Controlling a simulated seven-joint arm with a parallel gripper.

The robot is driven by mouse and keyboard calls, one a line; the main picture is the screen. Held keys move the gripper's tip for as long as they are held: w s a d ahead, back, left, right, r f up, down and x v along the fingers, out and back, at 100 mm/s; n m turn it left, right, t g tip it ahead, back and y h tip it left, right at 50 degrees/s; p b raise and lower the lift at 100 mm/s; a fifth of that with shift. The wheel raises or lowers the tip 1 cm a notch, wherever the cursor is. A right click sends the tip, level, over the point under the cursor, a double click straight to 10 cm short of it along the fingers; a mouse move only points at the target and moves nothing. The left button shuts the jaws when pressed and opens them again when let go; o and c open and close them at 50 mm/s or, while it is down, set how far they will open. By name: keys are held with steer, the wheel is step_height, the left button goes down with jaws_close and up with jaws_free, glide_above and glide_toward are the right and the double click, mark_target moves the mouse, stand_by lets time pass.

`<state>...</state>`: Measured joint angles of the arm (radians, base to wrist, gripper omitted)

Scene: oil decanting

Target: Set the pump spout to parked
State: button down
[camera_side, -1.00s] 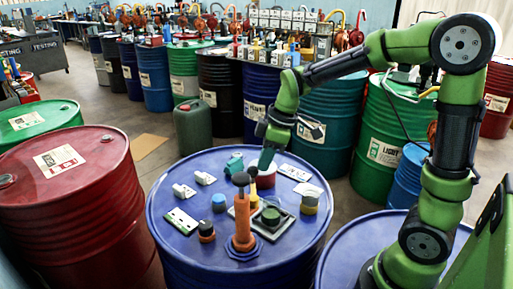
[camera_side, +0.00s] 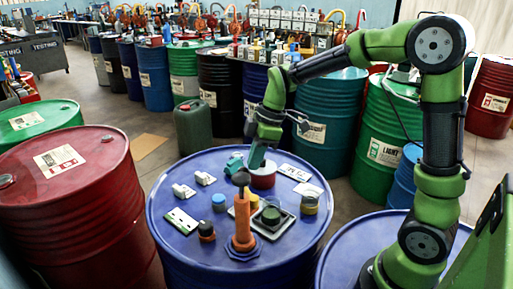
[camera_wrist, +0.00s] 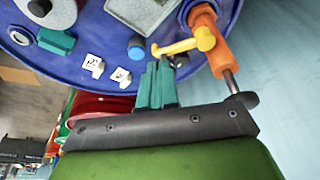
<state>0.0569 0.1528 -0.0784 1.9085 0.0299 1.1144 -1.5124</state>
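The orange hand pump (camera_side: 243,225) with a dark knob stands upright on the blue drum's lid (camera_side: 170,220). In the wrist view the orange pump body (camera_wrist: 215,50) is at upper right. Its yellow spout (camera_wrist: 180,47) reaches left from it, with the free end just past my fingertips. In the side view the spout (camera_side: 254,200) is partly hidden behind the pump. My gripper (camera_side: 257,158), with teal fingers, is above the lid behind the pump. In the wrist view the fingers (camera_wrist: 155,78) are close together with nothing seen between them. Contact with the spout cannot be told.
Two white blocks (camera_side: 184,191) (camera_side: 205,178), a blue cap (camera_side: 219,202), a teal fitting (camera_side: 235,161), a red cup (camera_side: 263,178) and a grey square tray (camera_side: 283,222) crowd the lid. A red drum (camera_side: 70,210) stands left. Several drums stand behind.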

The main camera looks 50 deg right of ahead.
steer(key=s+d+r, duration=0.4)
steer(key=d+r, duration=0.1)
steer(key=r, duration=0.5)
steer(key=shift+d+r, duration=0.15)
steer(key=shift+d, duration=0.15)
steer(key=s+a+f+m+t, duration=0.3)
steer(key=s+a+m+t, duration=0.2)
steer(key=s+a+m, duration=0.4)
steer(key=s+m, duration=0.3)
steer(key=m, duration=0.2)
steer(key=shift+f+h, duration=0.2)
steer(key=shift+h, duration=0.1)
